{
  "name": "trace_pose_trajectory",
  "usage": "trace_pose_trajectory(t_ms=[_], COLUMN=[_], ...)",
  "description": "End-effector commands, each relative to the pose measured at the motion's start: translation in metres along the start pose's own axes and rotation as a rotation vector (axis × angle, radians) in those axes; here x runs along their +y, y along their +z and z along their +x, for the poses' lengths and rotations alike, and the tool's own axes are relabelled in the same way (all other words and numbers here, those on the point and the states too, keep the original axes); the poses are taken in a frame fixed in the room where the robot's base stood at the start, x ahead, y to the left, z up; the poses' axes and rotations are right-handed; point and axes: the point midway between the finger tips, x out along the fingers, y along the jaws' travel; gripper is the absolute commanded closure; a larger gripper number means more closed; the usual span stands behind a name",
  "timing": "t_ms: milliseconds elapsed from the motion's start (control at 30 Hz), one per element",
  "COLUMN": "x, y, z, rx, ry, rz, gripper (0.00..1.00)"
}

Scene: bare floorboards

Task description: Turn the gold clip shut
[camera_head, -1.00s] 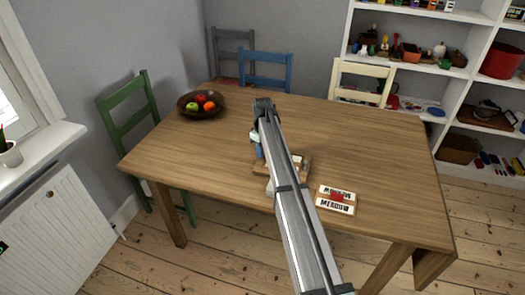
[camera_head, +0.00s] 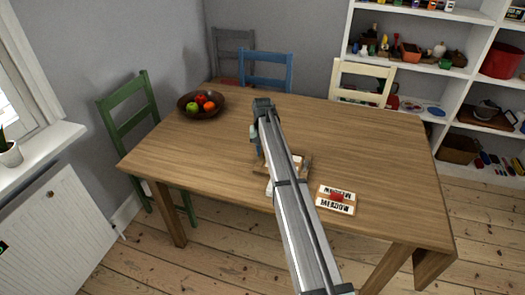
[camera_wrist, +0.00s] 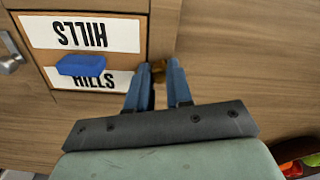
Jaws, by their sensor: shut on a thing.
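The gold clip (camera_wrist: 158,70) shows in the wrist view at the right edge of a wooden box (camera_wrist: 161,30). It sits between the two blue fingertips of my gripper (camera_wrist: 155,78), which is shut on it. The fingers cover part of the clip, so its exact turn is hard to tell. The box bears two white labels reading HILLS, with a blue piece (camera_wrist: 82,66) across them. A silver clip (camera_wrist: 10,65) shows at the box's left side. In the head view my arm hides most of the box (camera_head: 299,172) and the gold clip.
A second wooden piece with white word labels and a red piece (camera_head: 336,197) lies to the right of my arm on the table (camera_head: 390,160). A fruit bowl (camera_head: 202,103) stands at the back left. Chairs stand around the table. Much of the tabletop is clear.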

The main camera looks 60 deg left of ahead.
Motion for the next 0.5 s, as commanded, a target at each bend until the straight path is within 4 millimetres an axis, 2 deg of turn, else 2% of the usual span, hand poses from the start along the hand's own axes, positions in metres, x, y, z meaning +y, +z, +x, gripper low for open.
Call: trace_pose_trajectory(t_ms=[500], x=[-0.0002], y=[-0.0003], z=[-0.0003], rx=[0.001], ry=[0.000], rz=[0.410], gripper=[1.00])
